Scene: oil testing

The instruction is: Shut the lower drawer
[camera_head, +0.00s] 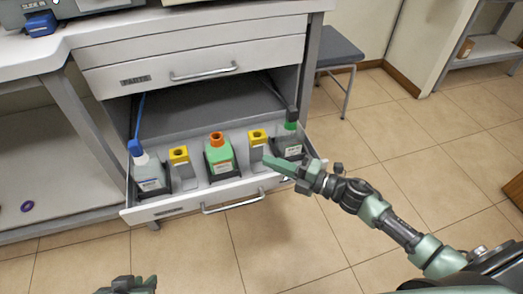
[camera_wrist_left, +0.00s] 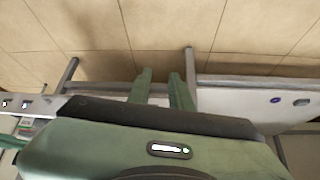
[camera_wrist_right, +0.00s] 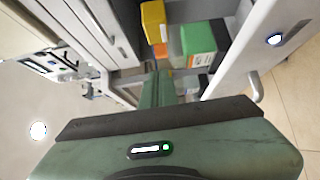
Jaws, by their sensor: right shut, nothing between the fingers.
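The lower drawer (camera_head: 185,208) is pulled out of the grey cabinet, with a bar handle (camera_head: 232,204) on its front. It holds a blue-capped bottle (camera_head: 150,172), a green bottle with an orange cap (camera_head: 220,158), two yellow-topped containers (camera_head: 180,158) and a dark green-capped bottle (camera_head: 290,140). My right gripper (camera_head: 267,161) is shut and empty, over the drawer's front right part; contact is unclear. The drawer front (camera_wrist_right: 262,45) also shows in the right wrist view. My left gripper (camera_wrist_left: 161,82) is open and empty, low at the head view's bottom edge.
The upper drawer (camera_head: 200,68), labelled PARTS, is closed. A grey stool (camera_head: 338,48) stands right of the cabinet. A white bench (camera_head: 40,120) with a purple ring (camera_head: 27,206) on its lower shelf is at left. The tiled floor before the drawer is clear.

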